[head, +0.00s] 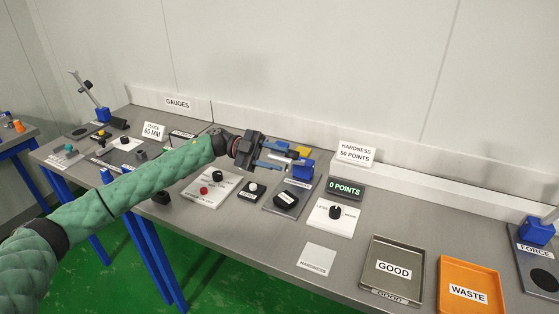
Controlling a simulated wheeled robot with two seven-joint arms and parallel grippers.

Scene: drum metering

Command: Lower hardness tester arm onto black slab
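The hardness tester (302,169) has a blue post on a grey base plate (273,207). A black slab (286,199) with a white label lies on that base, in front of the post. My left gripper (286,156) is above the base, left of and beside the top of the post. Its blue fingers are apart, with a pale grey bar between them that looks like part of the tester arm. I cannot tell whether the fingers press on it. A yellow piece (304,151) shows just beyond the fingers. The gripper partly hides the tester arm. My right gripper is not in view.
A display (345,188) reads 0 POINTS, with a dial panel (331,217) in front of it. A GOOD tray (394,285) and an orange WASTE tray (470,259) stand at right. Left of the tester are a white panel with knobs (212,183) and a small dark block (251,190).

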